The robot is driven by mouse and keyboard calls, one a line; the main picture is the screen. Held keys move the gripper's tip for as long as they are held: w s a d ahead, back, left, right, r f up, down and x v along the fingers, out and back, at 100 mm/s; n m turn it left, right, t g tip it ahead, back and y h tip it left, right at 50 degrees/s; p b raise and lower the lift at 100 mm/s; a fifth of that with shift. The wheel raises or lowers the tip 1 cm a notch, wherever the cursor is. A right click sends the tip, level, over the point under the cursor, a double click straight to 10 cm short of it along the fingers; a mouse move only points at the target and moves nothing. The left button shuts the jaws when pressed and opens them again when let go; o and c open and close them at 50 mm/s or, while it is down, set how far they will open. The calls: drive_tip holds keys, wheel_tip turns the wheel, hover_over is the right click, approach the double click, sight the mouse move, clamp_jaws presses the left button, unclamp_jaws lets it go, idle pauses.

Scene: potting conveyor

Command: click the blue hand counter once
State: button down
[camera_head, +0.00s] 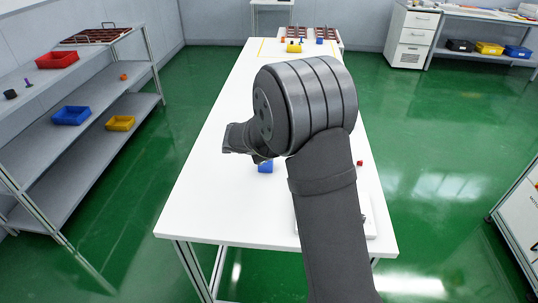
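A small blue block-like object (265,167) stands on the white table just below my gripper; it may be the blue hand counter, but it is too small to tell, and its top is partly hidden by my gripper. My gripper (240,140) is at the left end of my dark grey arm, above and slightly left of this object. I cannot tell whether they touch. The gripper's fingers are not clearly visible, so open or shut cannot be told.
The white table (215,205) is clear to the left. A small red item (360,163) and a white flat object (369,223) lie right of my arm, the latter partly hidden. A yellow piece (294,48), a blue piece (319,41) and trays stand at the far end.

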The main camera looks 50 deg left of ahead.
drive_tip(key=shift+f, duration=0.3)
idle(0.4)
drive_tip(key=shift+r, duration=0.85)
drive_tip(key=shift+r, duration=2.5)
drive_tip(key=shift+f, duration=0.15)
wheel_tip(320, 180, up, 4)
drive_tip(key=shift+r, duration=0.1)
